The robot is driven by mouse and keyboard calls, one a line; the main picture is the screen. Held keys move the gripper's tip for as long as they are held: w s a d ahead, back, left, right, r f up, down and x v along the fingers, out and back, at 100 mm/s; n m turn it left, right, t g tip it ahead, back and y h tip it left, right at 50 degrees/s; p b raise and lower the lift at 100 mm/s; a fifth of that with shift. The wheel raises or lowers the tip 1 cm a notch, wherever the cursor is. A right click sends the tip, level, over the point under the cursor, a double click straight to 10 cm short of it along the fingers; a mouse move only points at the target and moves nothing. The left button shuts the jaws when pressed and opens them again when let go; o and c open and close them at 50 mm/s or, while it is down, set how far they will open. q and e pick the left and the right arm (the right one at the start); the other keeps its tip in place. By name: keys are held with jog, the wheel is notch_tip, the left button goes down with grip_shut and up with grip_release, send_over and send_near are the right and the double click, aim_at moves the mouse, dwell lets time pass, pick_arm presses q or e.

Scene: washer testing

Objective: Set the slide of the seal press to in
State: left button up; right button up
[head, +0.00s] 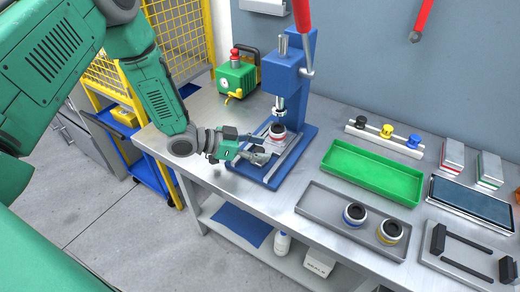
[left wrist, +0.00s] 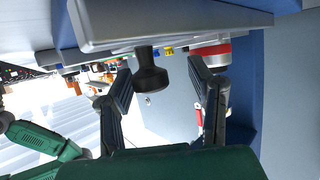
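The blue seal press (head: 290,75) stands on the bench with a red lever. Its metal slide (head: 290,148) lies on the blue base and carries a white, red-banded part with a black top (head: 278,130) near the ram. My left gripper (head: 258,147) is at the front left end of the slide. In the left wrist view, the slide's grey plate (left wrist: 185,25) is at the top, and a black knob (left wrist: 150,75) projects from it. My left gripper's open fingers (left wrist: 160,82) stand either side of the knob, with visible gaps. My right gripper is not in view.
A green device with a red button (head: 236,76) stands left of the press. A green tray (head: 372,172) and a grey tray (head: 325,208) holding two ringed parts lie to the right. A yellow mesh fence (head: 180,35) stands behind my left arm.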

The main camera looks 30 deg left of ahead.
pick_arm(q)
jog(key=shift+s+a, duration=0.1)
jog(key=shift+s+a+r, duration=0.15)
jog(key=shift+a+r, duration=0.05)
jog(key=v, duration=1.1)
jog(key=shift+a, duration=0.15)
jog(key=shift+f, duration=0.1)
